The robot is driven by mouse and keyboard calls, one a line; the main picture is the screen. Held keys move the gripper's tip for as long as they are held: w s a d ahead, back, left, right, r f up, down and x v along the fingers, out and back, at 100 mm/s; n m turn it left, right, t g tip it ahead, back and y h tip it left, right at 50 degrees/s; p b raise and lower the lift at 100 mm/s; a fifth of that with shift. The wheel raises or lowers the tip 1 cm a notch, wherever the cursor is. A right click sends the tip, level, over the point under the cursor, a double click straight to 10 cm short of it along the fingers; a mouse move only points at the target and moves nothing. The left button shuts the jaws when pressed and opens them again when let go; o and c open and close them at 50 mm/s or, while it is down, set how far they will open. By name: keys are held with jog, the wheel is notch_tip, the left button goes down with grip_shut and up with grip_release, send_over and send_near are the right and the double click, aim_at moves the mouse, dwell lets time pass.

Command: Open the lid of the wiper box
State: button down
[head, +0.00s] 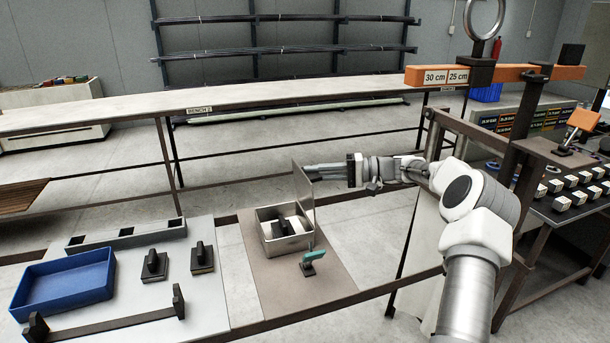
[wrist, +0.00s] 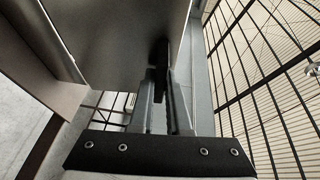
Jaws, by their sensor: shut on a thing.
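The wiper box (head: 287,244) is a small grey metal box on a brown mat. Its lid (head: 302,195) stands about upright along the box's right side, so the box is open. White and dark pieces show inside. My gripper (head: 312,172) reaches in from the right at the upper part of the lid. In the wrist view the lid is a broad grey plate (wrist: 115,40), and my gripper (wrist: 161,90) is shut on a dark part at its edge. The exact contact is partly hidden by the fingers.
A teal-handled tool (head: 313,258) stands on the brown mat (head: 262,288) just in front of the box. To the left are a blue tray (head: 62,288), two black-handled blocks (head: 154,265) and a dark bar handle (head: 110,322). An orange beam (head: 550,72) stands at right.

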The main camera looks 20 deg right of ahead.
jog(key=shift+d+f+m+t+y, duration=0.25)
jog(key=shift+d+m+t+y, duration=0.15)
jog(key=shift+d+y, duration=0.6)
jog(key=shift+d, duration=0.15)
jog(key=c, duration=0.9)
grip_release()
jog(key=b+v, duration=0.1)
jog(key=v, duration=1.1)
